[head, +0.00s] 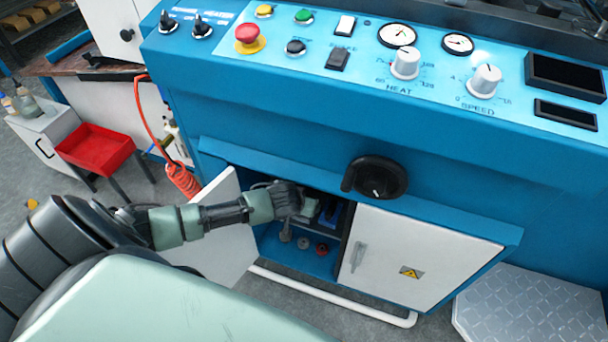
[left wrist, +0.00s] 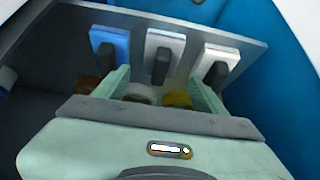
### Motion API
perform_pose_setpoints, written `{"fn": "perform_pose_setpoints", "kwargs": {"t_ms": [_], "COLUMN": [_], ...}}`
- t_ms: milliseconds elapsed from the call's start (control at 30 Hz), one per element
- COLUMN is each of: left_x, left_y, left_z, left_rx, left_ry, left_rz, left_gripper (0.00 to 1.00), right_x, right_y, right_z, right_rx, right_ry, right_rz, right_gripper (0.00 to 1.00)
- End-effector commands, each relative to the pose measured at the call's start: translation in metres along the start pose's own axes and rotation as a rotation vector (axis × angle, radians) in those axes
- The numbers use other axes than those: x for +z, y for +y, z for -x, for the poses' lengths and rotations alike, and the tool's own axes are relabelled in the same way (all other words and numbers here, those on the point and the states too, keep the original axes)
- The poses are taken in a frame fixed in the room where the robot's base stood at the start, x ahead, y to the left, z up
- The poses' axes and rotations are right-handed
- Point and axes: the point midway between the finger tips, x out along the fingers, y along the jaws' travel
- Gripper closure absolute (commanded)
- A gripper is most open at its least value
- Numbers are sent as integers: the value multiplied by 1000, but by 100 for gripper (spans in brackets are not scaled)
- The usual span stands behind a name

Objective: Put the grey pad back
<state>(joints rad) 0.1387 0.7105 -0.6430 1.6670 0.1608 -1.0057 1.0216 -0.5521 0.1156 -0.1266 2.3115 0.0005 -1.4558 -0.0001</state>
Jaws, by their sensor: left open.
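My left gripper (head: 288,200) reaches into the open compartment of the blue machine. In the left wrist view its two pale green fingers (left wrist: 163,92) are apart, with nothing visibly clamped between them. Beyond the fingertips, three pads with dark handles stand in a row against a grey panel (left wrist: 265,48): a blue pad (left wrist: 98,40), a pale grey-white pad (left wrist: 178,46) in the middle, and a white pad (left wrist: 228,57) at right. I cannot tell for certain which is the grey pad. The middle one lies between the finger lines. My right gripper is not in view.
The left cabinet door (head: 222,240) stands open; the right door (head: 418,258) is closed. A black hand knob (head: 377,178) juts out above. Small round items, one red (head: 322,249), sit low in the compartment. A white rail (head: 330,297) runs along the floor.

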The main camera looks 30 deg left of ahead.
Motion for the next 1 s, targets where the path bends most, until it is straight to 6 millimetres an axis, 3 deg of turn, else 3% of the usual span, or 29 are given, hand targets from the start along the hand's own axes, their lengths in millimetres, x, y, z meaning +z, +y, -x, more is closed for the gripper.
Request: {"fn": "perform_pose_setpoints", "kwargs": {"t_ms": [100, 333, 433, 533, 600, 700, 833, 1000], "left_x": [-1, 7, 41, 93, 125, 161, 189, 196], "left_y": [0, 7, 33, 64, 72, 68, 56, 52], "left_z": [17, 32, 44, 69, 89, 114, 133, 138], "left_rx": [0, 11, 55, 115, 140, 155, 157, 156], "left_ry": [0, -10, -55, -124, -172, -234, -290, -304], "left_rz": [0, -11, -75, -178, -248, -327, -394, -421], "left_gripper": [29, 29, 29, 29, 29, 29, 29, 29], "right_x": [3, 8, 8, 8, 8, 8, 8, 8], "right_y": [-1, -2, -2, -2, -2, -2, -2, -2], "right_z": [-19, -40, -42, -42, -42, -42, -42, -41], "right_rx": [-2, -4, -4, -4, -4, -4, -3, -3], "right_ry": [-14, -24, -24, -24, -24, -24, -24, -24], "right_rz": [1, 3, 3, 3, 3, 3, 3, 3], "right_gripper": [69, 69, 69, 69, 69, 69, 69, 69]}}
